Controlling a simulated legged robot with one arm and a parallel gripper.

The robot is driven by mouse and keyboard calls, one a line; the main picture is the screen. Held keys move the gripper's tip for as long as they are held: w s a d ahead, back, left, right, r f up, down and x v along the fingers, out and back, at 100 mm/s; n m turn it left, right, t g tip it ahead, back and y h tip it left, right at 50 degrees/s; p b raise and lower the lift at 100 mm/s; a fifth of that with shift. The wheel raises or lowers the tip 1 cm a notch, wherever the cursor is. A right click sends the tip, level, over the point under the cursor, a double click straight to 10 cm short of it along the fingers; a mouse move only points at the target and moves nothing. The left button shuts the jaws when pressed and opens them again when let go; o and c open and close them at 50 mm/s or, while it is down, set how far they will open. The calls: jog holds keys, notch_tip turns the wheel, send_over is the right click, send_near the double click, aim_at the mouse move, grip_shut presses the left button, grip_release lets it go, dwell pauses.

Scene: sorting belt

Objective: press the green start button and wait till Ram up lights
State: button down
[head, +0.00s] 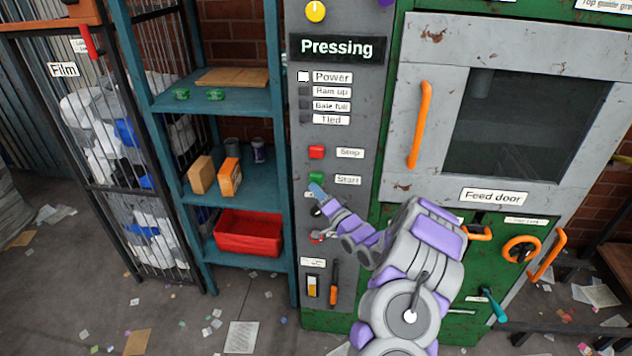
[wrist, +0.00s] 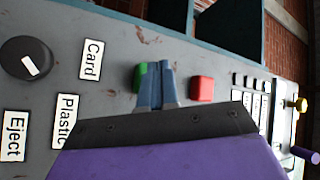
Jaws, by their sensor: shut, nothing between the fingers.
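The green start button (head: 316,179) is on the grey control panel, left of the "Start" label, below the red stop button (head: 316,152). In the wrist view the green button (wrist: 140,76) is partly hidden behind my shut fingers. My gripper (head: 317,189) is shut and empty, with its tips at or just below the green button; I cannot tell whether they touch it. In the wrist view my gripper (wrist: 158,68) points at the panel, between the green and red buttons. The Ram up lamp (head: 304,91) is dark; the Power lamp (head: 303,77) is lit white.
The feed door (head: 440,110) with an orange handle (head: 419,125) is right of the panel. A blue shelf (head: 235,100) with a red bin (head: 248,233) stands to the left. A black selector knob (wrist: 27,62) is near the fingers. Paper scraps litter the floor.

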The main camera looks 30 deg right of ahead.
jog(key=shift+s+a, duration=0.7)
jog(key=shift+s, duration=0.35)
jog(key=shift+s+a, duration=0.7)
jog(key=shift+s, duration=0.3)
jog(key=s+a+r+n+g+h, duration=0.2)
jog(key=s+a+n+g, duration=0.3)
jog(key=a+g, duration=0.4)
jog(key=s+a+r+n+g, duration=0.1)
jog(key=s+a+r+g, duration=0.1)
jog(key=s, duration=1.2)
jog(key=s+a+r+n+g+h, duration=0.1)
jog(key=s+a+g, duration=0.3)
jog(key=s, duration=1)
jog(key=s+a+r+n+g, duration=0.2)
jog(key=s+a+r+g, duration=0.2)
jog(key=s, duration=1)
jog(key=g, duration=0.3)
jog(key=shift+s+n+h, duration=0.3)
jog(key=shift+s, duration=0.05)
